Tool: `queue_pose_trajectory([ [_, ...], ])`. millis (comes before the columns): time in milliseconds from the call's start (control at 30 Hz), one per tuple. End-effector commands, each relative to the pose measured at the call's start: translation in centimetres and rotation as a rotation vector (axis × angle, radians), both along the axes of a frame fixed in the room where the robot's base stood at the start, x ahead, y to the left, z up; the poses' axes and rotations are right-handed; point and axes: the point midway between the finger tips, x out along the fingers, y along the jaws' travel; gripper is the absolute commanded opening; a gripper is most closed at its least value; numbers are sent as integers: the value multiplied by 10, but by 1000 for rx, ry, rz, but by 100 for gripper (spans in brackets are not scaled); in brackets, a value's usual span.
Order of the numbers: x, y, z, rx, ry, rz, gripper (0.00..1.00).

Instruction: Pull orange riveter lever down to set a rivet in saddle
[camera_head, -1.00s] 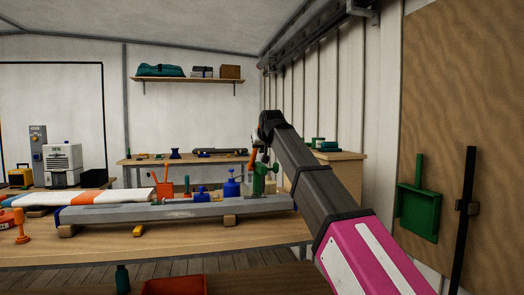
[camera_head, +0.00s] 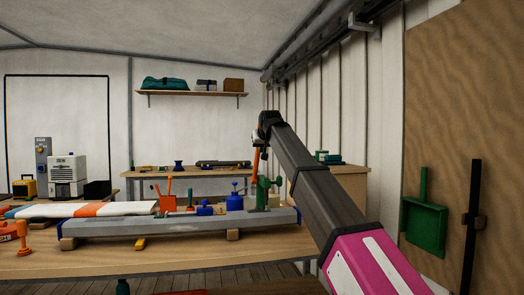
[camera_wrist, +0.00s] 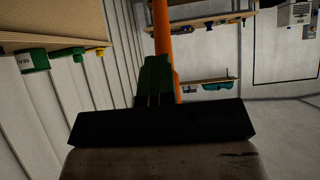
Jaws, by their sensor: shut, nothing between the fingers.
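The riveter's upright orange lever (camera_head: 255,163) stands above its green body (camera_head: 262,195), near the right end of a long grey spar (camera_head: 180,223) on the bench. My gripper (camera_head: 261,150) is at the upper part of the lever, with my arm coming in from the lower right. In the wrist view, my gripper's dark green fingers (camera_wrist: 154,62) are together, with nothing seen between them. The orange lever (camera_wrist: 162,28) runs close beside and behind them; I cannot tell whether they touch it. I cannot make out the rivet or the saddle.
Blue tools (camera_head: 235,200) and a red holder (camera_head: 167,203) stand left of the riveter. A white-and-orange sail roll (camera_head: 85,210) lies at the left of the bench (camera_head: 200,260). A back bench (camera_head: 180,171) stands behind. A green dustpan (camera_head: 425,225) hangs on the right wall.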

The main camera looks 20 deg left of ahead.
Motion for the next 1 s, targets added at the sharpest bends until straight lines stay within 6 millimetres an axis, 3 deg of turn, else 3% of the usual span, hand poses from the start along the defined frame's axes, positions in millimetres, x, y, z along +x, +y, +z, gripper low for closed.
queue_pose_trajectory([
  [533, 38, 24, 23, 0, 0, 0, 0],
  [833, 40, 25, 24, 1, -1, 0, 0],
  [867, 40, 25, 24, 1, -1, 0, 4],
  [900, 40, 25, 24, 1, -1, 0, 15],
  [1000, 40, 25, 24, 0, 0, 0, 15],
])
